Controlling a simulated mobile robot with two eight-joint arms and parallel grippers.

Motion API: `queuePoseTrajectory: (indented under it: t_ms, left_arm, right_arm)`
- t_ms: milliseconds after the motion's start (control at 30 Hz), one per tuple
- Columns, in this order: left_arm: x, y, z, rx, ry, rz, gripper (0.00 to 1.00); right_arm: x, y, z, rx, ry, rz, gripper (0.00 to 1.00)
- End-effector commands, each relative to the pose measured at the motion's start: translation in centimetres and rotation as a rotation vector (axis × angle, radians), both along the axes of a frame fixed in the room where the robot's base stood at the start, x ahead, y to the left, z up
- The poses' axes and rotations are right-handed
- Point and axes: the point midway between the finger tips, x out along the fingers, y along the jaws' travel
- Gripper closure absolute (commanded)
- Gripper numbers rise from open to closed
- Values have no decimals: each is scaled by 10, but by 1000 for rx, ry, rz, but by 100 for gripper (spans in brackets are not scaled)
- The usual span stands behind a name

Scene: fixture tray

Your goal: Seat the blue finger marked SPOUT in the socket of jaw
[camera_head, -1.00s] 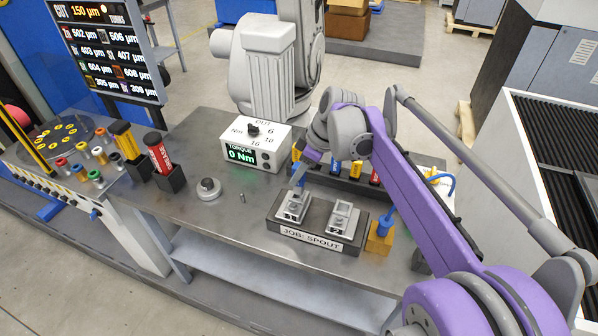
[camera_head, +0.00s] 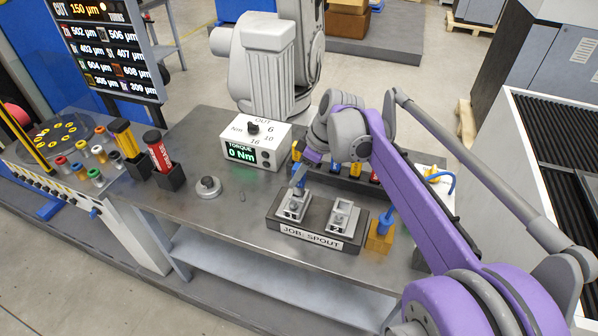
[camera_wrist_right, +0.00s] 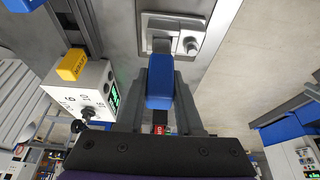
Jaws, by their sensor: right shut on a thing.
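My right gripper (camera_head: 301,178) is above the left of two grey jaws on the dark fixture tray (camera_head: 272,222), whose label reads "JOB: SPOUT". In the right wrist view its two grey fingers are shut on a blue finger (camera_wrist_right: 159,82). The blue finger's grey end points at the metal jaw (camera_wrist_right: 185,40) and overlaps its edge in that view; I cannot tell how far it is in the socket. The left jaw (camera_head: 293,206) is partly covered by the gripper. The right jaw (camera_head: 342,217) carries a "2". No SPOUT marking is readable on the held finger. My left gripper is not in view.
A torque box (camera_head: 256,143) reading 0 Nm stands behind the tray. A yellow block (camera_head: 379,242) with a blue piece upright in it stands right of the tray. A round knob (camera_head: 208,188) and a small pin (camera_head: 242,197) are to the left. The bench front-left is clear.

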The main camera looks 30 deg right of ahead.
Motion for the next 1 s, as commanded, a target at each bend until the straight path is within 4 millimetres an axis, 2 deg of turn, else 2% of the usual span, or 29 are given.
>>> queuePoseTrajectory:
  t_ms: [1000]
  left_arm:
    - [-5,0,-16,0,9,0,50]
  right_arm:
    - [0,0,-26,0,0,0,100]
